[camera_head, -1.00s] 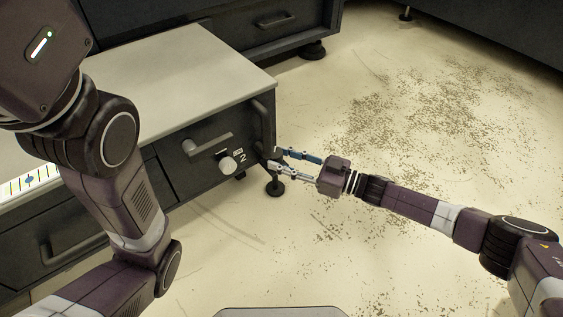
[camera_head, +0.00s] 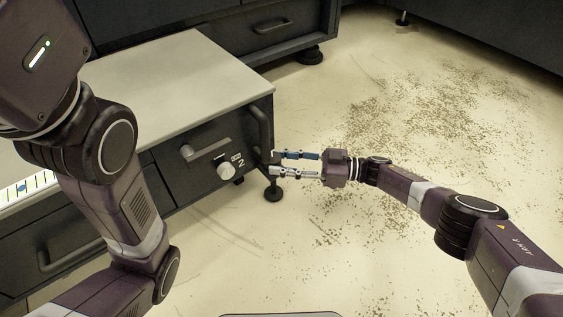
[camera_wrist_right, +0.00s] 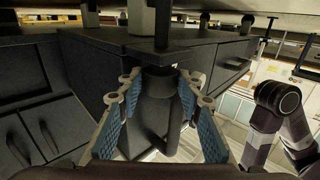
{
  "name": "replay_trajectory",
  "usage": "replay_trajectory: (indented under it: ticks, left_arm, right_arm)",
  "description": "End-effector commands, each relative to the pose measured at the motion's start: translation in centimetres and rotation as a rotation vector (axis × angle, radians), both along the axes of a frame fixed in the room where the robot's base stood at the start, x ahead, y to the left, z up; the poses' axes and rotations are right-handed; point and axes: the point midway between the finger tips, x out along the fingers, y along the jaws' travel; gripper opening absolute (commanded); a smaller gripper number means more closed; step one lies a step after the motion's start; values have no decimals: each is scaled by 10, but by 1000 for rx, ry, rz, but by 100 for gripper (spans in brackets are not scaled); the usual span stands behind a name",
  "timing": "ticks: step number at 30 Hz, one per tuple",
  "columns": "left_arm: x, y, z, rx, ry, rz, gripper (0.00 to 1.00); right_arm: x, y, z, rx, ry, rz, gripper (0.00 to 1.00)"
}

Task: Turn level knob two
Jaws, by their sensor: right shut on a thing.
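Level knob two is probably the pale round knob (camera_head: 226,170) beside the printed 2 (camera_head: 239,162) on the dark cabinet's front (camera_head: 190,172). My right gripper (camera_head: 273,163) is at the cabinet's right corner, to the right of the knob and apart from it. In the right wrist view, the blue-padded fingers (camera_wrist_right: 160,90) stand on both sides of a dark rounded bar, which looks like that handle (camera_wrist_right: 158,112). My left gripper is out of view; only its arm shows.
Another dark cabinet (camera_head: 270,35) stands behind. The speckled floor (camera_head: 420,120) at right is open.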

Motion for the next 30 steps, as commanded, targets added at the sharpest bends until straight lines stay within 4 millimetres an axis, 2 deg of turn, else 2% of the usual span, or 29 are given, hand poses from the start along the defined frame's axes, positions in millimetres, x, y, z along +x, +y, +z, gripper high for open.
replay_trajectory:
  ticks: [14,15,19,27,30]
  left_arm:
    - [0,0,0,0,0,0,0]
    - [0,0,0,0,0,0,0]
    - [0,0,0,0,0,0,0]
    - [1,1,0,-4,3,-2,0]
    - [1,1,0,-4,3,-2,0]
  right_arm:
    - [0,0,0,2,-1,5,9]
    - [0,0,0,2,-1,5,36]
    - [0,0,0,1,-1,5,51]
    - [0,0,0,1,-1,5,51]
    - [0,-6,0,0,-1,3,51]
